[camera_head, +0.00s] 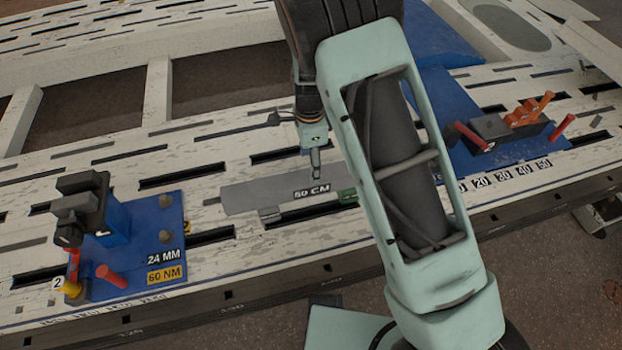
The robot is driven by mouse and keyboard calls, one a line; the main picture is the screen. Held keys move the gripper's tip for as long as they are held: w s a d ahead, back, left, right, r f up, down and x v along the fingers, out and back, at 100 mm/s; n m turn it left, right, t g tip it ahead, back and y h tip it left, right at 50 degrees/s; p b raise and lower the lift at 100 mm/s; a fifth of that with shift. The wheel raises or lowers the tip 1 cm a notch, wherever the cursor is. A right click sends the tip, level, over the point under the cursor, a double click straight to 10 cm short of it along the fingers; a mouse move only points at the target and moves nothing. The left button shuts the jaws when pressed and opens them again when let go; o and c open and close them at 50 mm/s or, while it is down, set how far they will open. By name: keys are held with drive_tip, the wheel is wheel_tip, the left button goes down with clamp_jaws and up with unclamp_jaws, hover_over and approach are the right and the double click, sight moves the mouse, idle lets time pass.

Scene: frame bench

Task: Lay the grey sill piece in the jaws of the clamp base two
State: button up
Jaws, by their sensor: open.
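The grey sill piece (255,198) is a long flat bar in the middle of the bench, with a "CM" label near its right part. Its right end is hidden behind my arm. Clamp base two (140,275) is the blue plate at the left, with a yellow "2" tag, dark jaws (80,205) on a blue post, red handles and "24 MM" and "60 NM" labels. My gripper (316,172) is open and points down at the sill piece's far edge. I cannot tell whether its fingers touch the piece.
A second blue clamp base (500,150) with red handles, orange parts and a number scale stands at the right. The white slotted bench (200,150) is bare between clamp base two and the sill piece.

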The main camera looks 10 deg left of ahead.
sight(309, 182)
wheel_tip(309, 182, down, 10)
drive_tip(key=b, duration=0.3)
drive_tip(key=shift+s+a+r, duration=0.15)
drive_tip(key=shift+r, duration=0.05)
drive_tip(key=shift+c, duration=0.7)
clamp_jaws()
drive_tip(key=shift+r, duration=0.2)
